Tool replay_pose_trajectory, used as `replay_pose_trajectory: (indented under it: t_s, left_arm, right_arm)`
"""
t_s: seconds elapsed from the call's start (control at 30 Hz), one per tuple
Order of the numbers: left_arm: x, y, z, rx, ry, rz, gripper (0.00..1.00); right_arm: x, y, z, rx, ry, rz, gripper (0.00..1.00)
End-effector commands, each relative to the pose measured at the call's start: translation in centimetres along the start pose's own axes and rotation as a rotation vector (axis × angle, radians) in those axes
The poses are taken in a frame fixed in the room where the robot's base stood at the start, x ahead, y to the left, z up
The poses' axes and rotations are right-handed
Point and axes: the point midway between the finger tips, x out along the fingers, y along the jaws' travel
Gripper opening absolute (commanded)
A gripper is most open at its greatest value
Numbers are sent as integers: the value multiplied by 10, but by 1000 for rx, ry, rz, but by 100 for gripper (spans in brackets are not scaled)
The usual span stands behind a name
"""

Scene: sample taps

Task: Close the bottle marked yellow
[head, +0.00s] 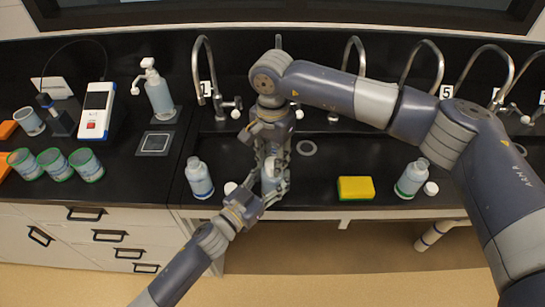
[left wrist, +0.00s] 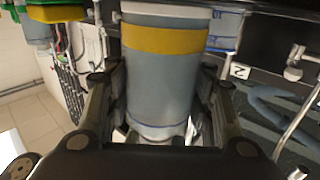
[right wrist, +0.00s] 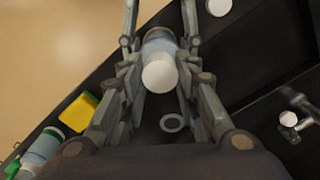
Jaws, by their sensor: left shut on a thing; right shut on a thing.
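The bottle with the yellow band (left wrist: 165,41) stands in my left gripper (left wrist: 163,95), whose fingers are shut on its body from both sides. In the head view the bottle (head: 269,183) is upright near the front of the black counter, partly hidden by both grippers. My right gripper (head: 272,160) comes down from above it. In the right wrist view a white cap (right wrist: 159,76) is between the fingers of my right gripper (right wrist: 160,62), at the top of the bottle. I cannot tell whether the cap sits fully on the neck.
A blue-marked bottle (head: 199,178) and a loose cap (head: 230,188) stand to the left. A yellow sponge (head: 356,188), a green-marked bottle (head: 412,178) and its loose cap (head: 431,188) are to the right. Several taps line the back, and a ring (head: 307,148) lies behind.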

Motion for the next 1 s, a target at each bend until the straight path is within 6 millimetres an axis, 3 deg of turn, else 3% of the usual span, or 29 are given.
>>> replay_pose_trajectory:
  t_s: [1.0]
  left_arm:
    - [0,0,0,0,0,0,0]
  right_arm:
    - [1,0,1,1670,-1,0,0]
